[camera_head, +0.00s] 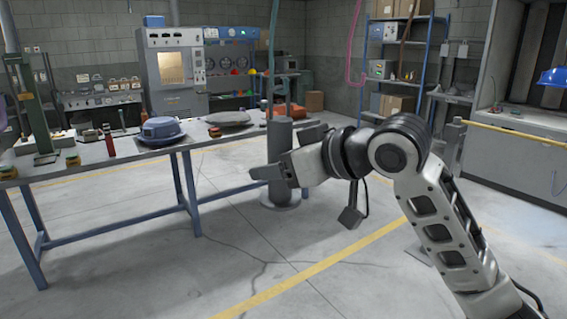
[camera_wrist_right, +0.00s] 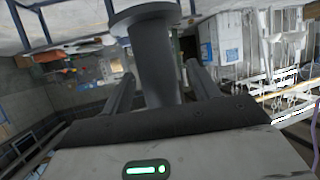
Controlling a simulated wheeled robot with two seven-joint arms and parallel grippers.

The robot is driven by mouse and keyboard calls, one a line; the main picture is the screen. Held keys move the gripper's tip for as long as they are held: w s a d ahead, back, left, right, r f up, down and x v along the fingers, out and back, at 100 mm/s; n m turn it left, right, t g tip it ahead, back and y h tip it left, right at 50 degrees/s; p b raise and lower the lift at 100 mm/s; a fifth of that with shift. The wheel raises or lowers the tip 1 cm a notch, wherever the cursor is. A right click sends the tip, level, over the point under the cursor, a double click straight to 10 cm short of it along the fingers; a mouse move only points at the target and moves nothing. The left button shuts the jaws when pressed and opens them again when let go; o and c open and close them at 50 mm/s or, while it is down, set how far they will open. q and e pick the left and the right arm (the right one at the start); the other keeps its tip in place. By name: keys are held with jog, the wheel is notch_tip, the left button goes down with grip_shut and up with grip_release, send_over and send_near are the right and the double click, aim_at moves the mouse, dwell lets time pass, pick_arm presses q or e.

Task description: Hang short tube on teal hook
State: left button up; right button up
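The short tube (camera_head: 281,140) is a dark grey upright cylinder with a wide flange at its lower end. The tube seems held above the floor. The teal hook (camera_head: 273,45) hangs from above and its lower end shows close above the tube's top; whether they touch cannot be told.
A pink hook (camera_head: 356,45) hangs farther right and a blue hood (camera_head: 554,77) at the right edge. A blue shelf rack (camera_head: 443,50) stands behind. The floor in front is clear.

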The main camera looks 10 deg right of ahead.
jog(key=b+v, duration=0.2)
jog(key=v, duration=1.4)
notch_tip(320, 180, down, 24)
jog(key=w+a+m+g+h, duration=0.1)
jog(key=a+m+g+h, duration=0.1)
jog(key=m+g+h, duration=0.1)
jog(key=s+d+f+m+g+h, duration=0.2)
jog(key=s+f+g+h, duration=0.25)
jog(key=s+f, duration=1.35)
jog(key=w+a+f+t+y, duration=0.2)
jog(key=w+a+f+t, duration=0.3)
jog(key=f, duration=0.4)
jog(key=shift+w+a+f+n+t, duration=0.15)
jog(key=shift+w+a+n+t, duration=0.15)
jog(key=shift+w+t, duration=0.5)
jog(key=shift+y, duration=0.25)
jog(key=shift+c, duration=0.2)
